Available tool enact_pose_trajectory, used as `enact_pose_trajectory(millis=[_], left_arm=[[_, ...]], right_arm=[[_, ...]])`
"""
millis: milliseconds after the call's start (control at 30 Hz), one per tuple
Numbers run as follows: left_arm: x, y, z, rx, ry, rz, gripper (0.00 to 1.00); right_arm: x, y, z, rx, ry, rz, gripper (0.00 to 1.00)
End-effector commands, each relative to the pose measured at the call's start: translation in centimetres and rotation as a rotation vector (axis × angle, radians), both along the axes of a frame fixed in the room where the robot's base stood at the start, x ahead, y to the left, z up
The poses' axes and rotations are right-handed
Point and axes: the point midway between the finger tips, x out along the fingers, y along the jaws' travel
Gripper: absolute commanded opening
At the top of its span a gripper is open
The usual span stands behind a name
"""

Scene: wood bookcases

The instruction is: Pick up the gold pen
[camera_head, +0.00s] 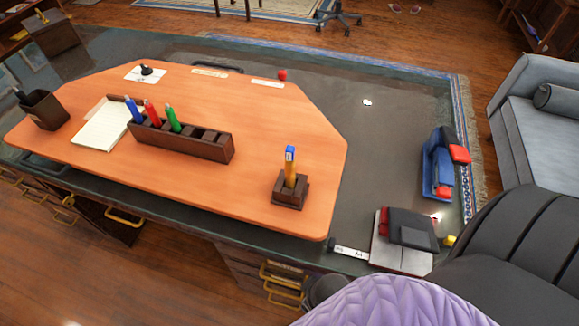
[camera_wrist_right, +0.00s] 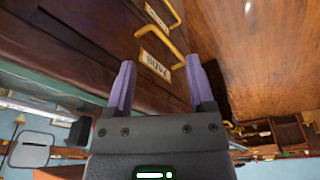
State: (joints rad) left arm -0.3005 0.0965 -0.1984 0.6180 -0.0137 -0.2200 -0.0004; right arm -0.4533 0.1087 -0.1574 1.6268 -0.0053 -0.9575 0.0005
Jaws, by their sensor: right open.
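In the head view, a gold pen (camera_head: 290,172) with a blue top end stands upright in a small dark wooden holder (camera_head: 290,195). The holder sits near the right end of the orange desk board (camera_head: 260,130). My right gripper (camera_wrist_right: 160,62) shows only in its wrist view. Its two purple fingers are spread apart with nothing between them, close to dark wooden drawers (camera_wrist_right: 80,45) with gold handles. The pen is not in the wrist view. My left gripper is in neither view.
A dark rack (camera_head: 200,142) with blue, red and green pens stands on the board, beside a notepad (camera_head: 103,125) and a dark cup (camera_head: 43,110). A purple quilted surface (camera_head: 390,305) blocks the bottom.

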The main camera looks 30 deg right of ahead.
Motion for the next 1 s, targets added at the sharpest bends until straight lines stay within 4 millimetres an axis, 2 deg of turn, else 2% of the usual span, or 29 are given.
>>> enact_pose_trajectory(millis=[267, 333, 533, 600, 667, 700, 767, 800, 833, 867, 900, 967, 1000], left_arm=[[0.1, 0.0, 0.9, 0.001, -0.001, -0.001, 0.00], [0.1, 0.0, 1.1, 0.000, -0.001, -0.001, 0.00], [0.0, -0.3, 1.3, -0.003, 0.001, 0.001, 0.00], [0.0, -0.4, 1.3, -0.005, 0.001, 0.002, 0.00], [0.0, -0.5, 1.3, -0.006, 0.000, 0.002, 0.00], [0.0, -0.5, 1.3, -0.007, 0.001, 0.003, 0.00], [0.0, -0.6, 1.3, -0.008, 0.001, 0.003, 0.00], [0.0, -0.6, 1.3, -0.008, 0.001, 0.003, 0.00], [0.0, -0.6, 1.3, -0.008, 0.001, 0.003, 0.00], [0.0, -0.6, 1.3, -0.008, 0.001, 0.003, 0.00], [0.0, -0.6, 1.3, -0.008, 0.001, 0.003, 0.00], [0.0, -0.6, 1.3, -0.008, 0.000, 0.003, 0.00], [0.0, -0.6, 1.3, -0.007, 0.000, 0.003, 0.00]], right_arm=[[3.4, 0.3, 10.6, -0.001, -0.100, -0.004, 0.69], [5.3, 0.0, 14.3, -0.025, -0.199, 0.009, 0.69], [16.4, -0.5, 26.2, -0.218, -0.847, 0.164, 0.69], [19.5, 0.5, 30.7, -0.298, -1.104, 0.266, 0.69], [21.4, 1.9, 34.7, -0.369, -1.322, 0.378, 0.69], [22.2, 3.2, 37.4, -0.419, -1.473, 0.473, 0.69], [22.6, 5.8, 41.3, -0.505, -1.703, 0.655, 0.69], [22.2, 7.9, 43.4, -0.564, -1.858, 0.812, 0.69], [21.6, 9.7, 44.7, -0.613, -1.970, 0.955, 0.69], [20.8, 11.5, 45.4, -0.663, -2.072, 1.123, 0.69], [19.5, 13.8, 45.5, -0.730, -2.183, 1.387, 0.69], [17.8, 16.0, 43.5, -0.815, -2.245, 1.869, 0.69], [17.2, 16.1, 41.1, 0.802, 2.059, -2.096, 0.69]])
